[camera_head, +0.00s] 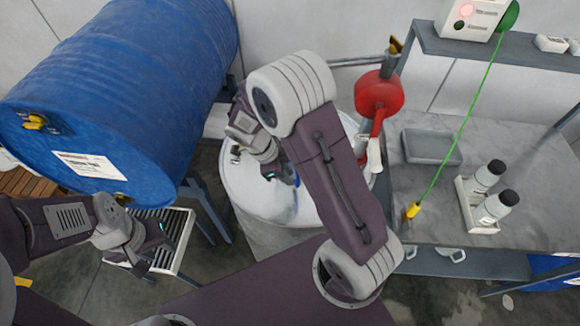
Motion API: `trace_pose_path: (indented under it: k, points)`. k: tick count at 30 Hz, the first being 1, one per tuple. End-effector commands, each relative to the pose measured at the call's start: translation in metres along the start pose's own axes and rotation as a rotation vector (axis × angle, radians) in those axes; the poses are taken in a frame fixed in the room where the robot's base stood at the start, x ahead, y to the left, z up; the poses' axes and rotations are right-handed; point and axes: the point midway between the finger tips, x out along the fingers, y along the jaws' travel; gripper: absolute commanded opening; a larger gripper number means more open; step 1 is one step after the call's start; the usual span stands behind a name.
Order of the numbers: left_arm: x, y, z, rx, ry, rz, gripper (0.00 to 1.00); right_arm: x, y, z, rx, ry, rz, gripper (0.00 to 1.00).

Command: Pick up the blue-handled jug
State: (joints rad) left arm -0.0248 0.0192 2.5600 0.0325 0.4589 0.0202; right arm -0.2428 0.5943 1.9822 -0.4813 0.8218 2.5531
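I see no clear whole jug with a blue handle. A small blue patch (289,210) shows on the white round top (250,200) of the drum-like vessel, just below my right gripper and partly behind my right arm. I cannot tell whether it is the jug's handle. My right gripper (284,177) points down over that top, close to the blue patch; its fingers are too small and dark to read. My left gripper (152,248) is at the lower left, above a slatted stand, with nothing visible in it; its opening is unclear.
A large blue drum (130,80) lies on a rack at the left, above the slatted stand (181,240). A red funnel-like part (379,94) stands beside the vessel. The grey bench (420,205) at right holds a shallow tray (431,147) and two dark-capped bottles (488,176).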

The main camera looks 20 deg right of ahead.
Motion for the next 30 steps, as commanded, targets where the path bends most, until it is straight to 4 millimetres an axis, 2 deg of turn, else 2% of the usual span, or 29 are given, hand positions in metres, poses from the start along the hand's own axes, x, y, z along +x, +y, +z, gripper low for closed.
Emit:
trace_pose_path:
  k: [2,8,11,18,21,30]
  points:
    - [0.001,0.000,0.000,0.000,0.000,0.000,0.36,0.003,0.000,0.000,0.000,-0.001,0.000,0.21]
    - [0.017,0.000,0.002,0.000,0.000,0.000,0.36,0.041,-0.003,-0.004,-0.001,0.000,0.001,0.21]
    - [0.021,0.000,0.002,0.000,0.000,0.000,0.36,0.051,-0.003,-0.004,0.000,0.000,0.000,0.21]
    - [0.019,0.000,0.002,0.000,0.000,0.000,0.36,0.051,-0.004,-0.005,-0.001,-0.001,-0.001,0.21]
    - [0.019,0.000,0.002,0.000,0.000,0.000,0.36,0.051,-0.004,-0.005,-0.001,-0.001,-0.001,0.00]
    - [0.019,0.000,0.002,0.000,0.000,0.000,0.36,0.051,-0.004,-0.005,-0.001,-0.001,-0.001,0.00]
